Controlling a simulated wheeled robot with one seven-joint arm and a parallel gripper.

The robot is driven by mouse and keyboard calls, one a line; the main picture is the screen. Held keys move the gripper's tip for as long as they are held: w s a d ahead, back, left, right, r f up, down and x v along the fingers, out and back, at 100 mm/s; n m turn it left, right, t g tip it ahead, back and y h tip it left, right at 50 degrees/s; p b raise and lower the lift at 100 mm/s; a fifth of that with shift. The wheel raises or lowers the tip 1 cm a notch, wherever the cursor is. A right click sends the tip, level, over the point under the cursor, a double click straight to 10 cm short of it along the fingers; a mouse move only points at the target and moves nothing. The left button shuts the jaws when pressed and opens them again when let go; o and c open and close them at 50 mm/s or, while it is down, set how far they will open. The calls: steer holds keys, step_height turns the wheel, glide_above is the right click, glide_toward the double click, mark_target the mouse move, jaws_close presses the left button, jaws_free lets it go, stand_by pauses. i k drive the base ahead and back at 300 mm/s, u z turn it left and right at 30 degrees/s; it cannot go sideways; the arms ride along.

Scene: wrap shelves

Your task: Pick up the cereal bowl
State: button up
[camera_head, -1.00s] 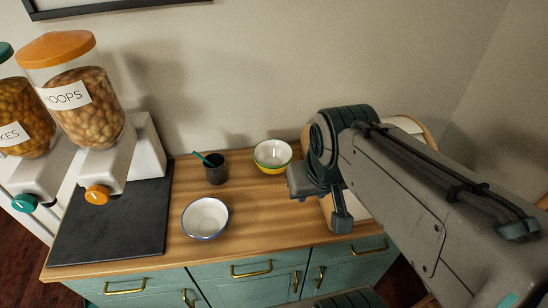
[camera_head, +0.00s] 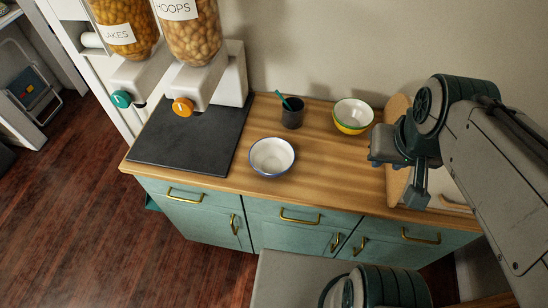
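Two bowls stand on the wooden countertop (camera_head: 320,175). A white bowl with a blue rim (camera_head: 272,156) is near the front edge, right of the dark mat. A bowl with a white inside and green and yellow outside (camera_head: 352,116) is farther back. Both look empty and upright; which one is the cereal bowl is not marked. My gripper (camera_head: 398,178) is to the right of both bowls, nearest the green and yellow one, and apart from them. It holds nothing that I can see. Its finger gap is not clear from this angle.
A dark cup (camera_head: 292,115) with a teal utensil stands between and behind the bowls. Cereal dispensers (camera_head: 192,30) stand at the left by a dark mat (camera_head: 190,140). A round wooden board (camera_head: 397,180) is partly hidden behind my gripper. Teal cabinets (camera_head: 285,220) are below. Floor is clear at left.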

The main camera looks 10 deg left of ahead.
mark_target(269, 156)
steer(key=z, duration=2.7)
steer(key=k, duration=1.4)
steer(key=u, duration=1)
